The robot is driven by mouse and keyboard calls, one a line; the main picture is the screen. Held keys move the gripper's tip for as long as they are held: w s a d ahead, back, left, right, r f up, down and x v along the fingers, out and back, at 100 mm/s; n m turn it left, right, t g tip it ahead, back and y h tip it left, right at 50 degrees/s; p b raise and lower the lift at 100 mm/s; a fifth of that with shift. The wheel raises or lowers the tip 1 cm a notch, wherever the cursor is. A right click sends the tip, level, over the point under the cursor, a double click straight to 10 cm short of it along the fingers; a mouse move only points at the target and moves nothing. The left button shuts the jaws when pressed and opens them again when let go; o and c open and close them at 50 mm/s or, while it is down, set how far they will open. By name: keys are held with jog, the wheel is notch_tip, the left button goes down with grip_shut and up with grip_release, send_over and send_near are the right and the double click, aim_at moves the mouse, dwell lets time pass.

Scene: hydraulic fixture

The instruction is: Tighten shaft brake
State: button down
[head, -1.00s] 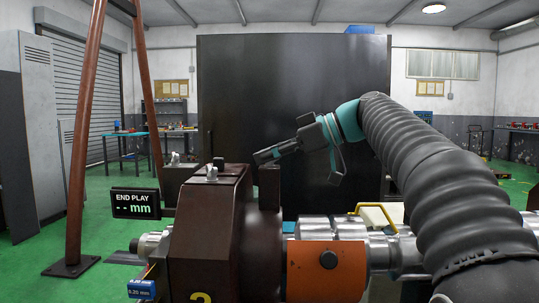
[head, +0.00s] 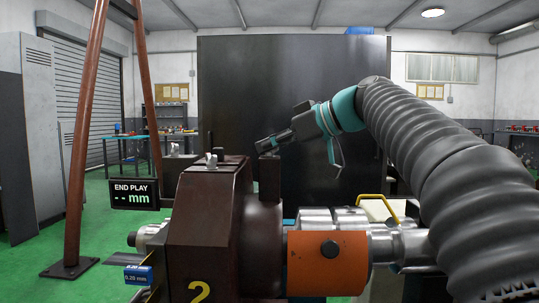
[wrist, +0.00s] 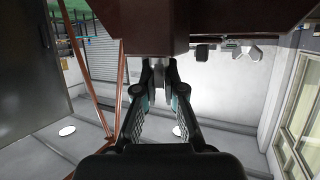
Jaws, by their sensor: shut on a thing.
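My gripper (head: 264,147) reaches in from the right, just above the top of the brown housing marked 2 (head: 205,240). In the wrist view my gripper (wrist: 158,74) has its fingers closed in on a narrow grey piece (wrist: 159,84) in front of the brown body. What this piece belongs to is unclear. My gripper is apart from the orange block. I cannot tell which part is the shaft brake.
A display (head: 133,194) reads END PLAY with dashes and mm. A blue tag (head: 137,275) reads 0.20 mm. A large dark panel (head: 296,85) stands behind the housing. A brown frame leg (head: 85,140) stands at the left. Green floor (head: 60,225) is open there.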

jog(key=shift+m+t+h+b, duration=0.75)
jog(key=shift+m+t+h, duration=0.15)
jog(key=shift+m+t, duration=0.5)
jog(key=c, duration=1.3)
grip_release()
jog(key=v, duration=1.2)
jog(key=shift+a+r, duration=0.1)
jog(key=shift+r, duration=0.05)
